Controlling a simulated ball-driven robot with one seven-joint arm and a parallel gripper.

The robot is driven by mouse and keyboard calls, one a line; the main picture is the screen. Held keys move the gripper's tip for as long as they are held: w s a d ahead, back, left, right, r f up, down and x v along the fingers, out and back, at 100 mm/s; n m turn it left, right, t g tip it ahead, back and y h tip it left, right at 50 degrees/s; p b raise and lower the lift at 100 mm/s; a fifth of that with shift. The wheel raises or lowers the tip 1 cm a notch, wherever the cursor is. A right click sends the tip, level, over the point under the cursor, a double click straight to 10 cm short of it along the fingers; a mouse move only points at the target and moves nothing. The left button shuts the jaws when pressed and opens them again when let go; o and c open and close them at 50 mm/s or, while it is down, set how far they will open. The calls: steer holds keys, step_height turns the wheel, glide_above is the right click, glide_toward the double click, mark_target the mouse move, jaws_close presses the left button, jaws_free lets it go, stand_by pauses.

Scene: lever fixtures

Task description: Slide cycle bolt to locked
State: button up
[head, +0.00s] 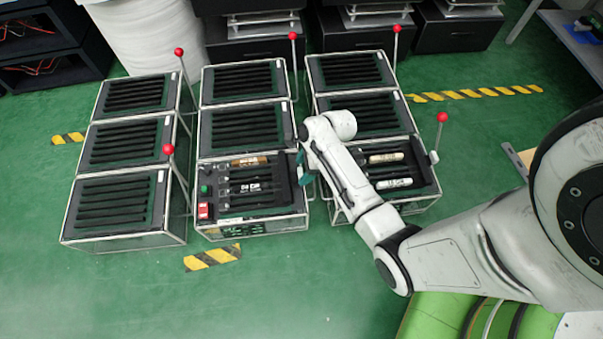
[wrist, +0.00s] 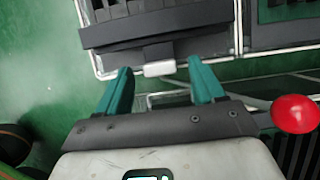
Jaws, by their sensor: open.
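My gripper (wrist: 162,78) has two teal fingers spread apart, with nothing held between them. In the wrist view a small light grey block (wrist: 159,68), possibly the bolt's handle, sits on the fixture's metal edge, between and just beyond the fingertips. In the head view my gripper (head: 304,168) is at the right side of the front middle fixture (head: 218,226), partly hidden by my arm. That fixture carries a green button (head: 204,189), a red switch (head: 204,211) and dark bars with labels. I cannot tell the bolt's position; no locked marking is readable.
Several caged fixtures with black slats stand in three columns on the green floor. Red-ball levers rise beside them; one red ball (wrist: 294,114) is close to the right of my gripper. Another lever (head: 442,117) stands at the right fixture. The front floor (head: 120,295) is clear.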

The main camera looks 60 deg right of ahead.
steer(key=shift+x, duration=0.8)
jaws_close()
